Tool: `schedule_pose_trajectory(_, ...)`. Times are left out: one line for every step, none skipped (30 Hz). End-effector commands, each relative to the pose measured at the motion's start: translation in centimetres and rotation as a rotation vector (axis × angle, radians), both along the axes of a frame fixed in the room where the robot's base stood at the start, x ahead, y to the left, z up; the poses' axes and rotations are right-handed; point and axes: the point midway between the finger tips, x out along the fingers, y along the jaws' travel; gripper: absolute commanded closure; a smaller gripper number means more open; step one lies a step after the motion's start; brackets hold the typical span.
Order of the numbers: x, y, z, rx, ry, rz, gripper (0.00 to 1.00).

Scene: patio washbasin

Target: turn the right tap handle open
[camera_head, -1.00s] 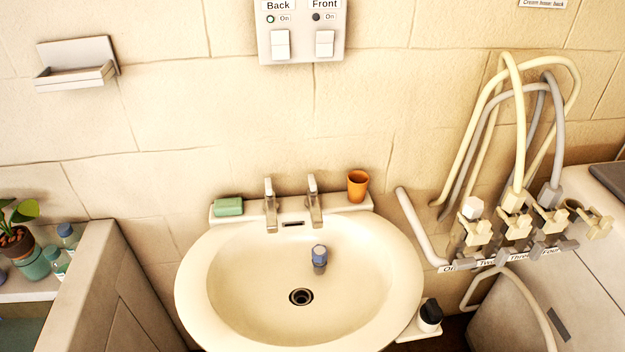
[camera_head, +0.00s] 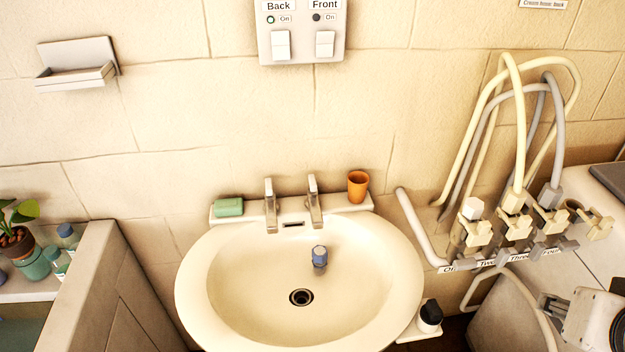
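Two metal taps stand side by side on the basin's back ledge. The right tap (camera_head: 315,205) has an upright lever handle (camera_head: 311,184) on top, and its spout points toward the bowl. The left tap (camera_head: 270,212) looks alike. No water shows from either spout. The white basin (camera_head: 200,290) is below them. My gripper (camera_head: 553,306) is partly in view at the lower right edge, far from the taps and touching neither. Most of it is cut off by the frame, and I cannot tell whether its fingers are open or shut.
A green soap bar (camera_head: 228,207) and orange cup (camera_head: 358,186) flank the taps on the ledge. A blue-topped object (camera_head: 319,256) sits in the bowl. Valves with hoses (camera_head: 519,140) stand at the right. A switch panel (camera_head: 301,34) is above. The space over the bowl is clear.

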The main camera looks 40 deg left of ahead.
Motion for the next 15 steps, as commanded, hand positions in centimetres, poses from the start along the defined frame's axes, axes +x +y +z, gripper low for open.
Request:
schedule_pose_trajectory(1.0, 0.9, -0.1, 0.004, -0.011, 0.017, 0.72)
schedule_pose_trajectory(1.7, 1.5, -0.1, 0.007, -0.023, 0.025, 0.72)
schedule_pose_trajectory(2.5, 2.2, 0.0, 0.012, -0.036, 0.036, 0.72)
schedule_pose_trajectory(3.1, 2.7, 0.0, 0.015, -0.047, 0.045, 0.72)
schedule_pose_trajectory(3.7, 3.3, 0.0, 0.019, -0.057, 0.054, 0.72)
schedule_pose_trajectory(4.5, 4.0, 0.0, 0.024, -0.071, 0.065, 0.72)
schedule_pose_trajectory(5.1, 4.6, 0.0, 0.027, -0.082, 0.074, 0.72)
schedule_pose_trajectory(5.7, 5.1, 0.0, 0.030, -0.092, 0.081, 0.72)
schedule_pose_trajectory(6.4, 5.9, 0.0, 0.035, -0.106, 0.092, 0.72)
schedule_pose_trajectory(7.0, 6.6, 0.0, 0.039, -0.117, 0.101, 0.72)
schedule_pose_trajectory(7.5, 7.1, 0.0, 0.043, -0.128, 0.109, 0.72)
schedule_pose_trajectory(8.2, 8.0, -0.1, 0.048, -0.141, 0.120, 0.72)
schedule_pose_trajectory(8.7, 8.6, -0.2, 0.051, -0.151, 0.129, 0.72)
schedule_pose_trajectory(9.2, 9.2, -0.2, 0.055, -0.162, 0.135, 0.72)
schedule_pose_trajectory(9.9, 10.1, -0.3, 0.060, -0.175, 0.146, 0.72)
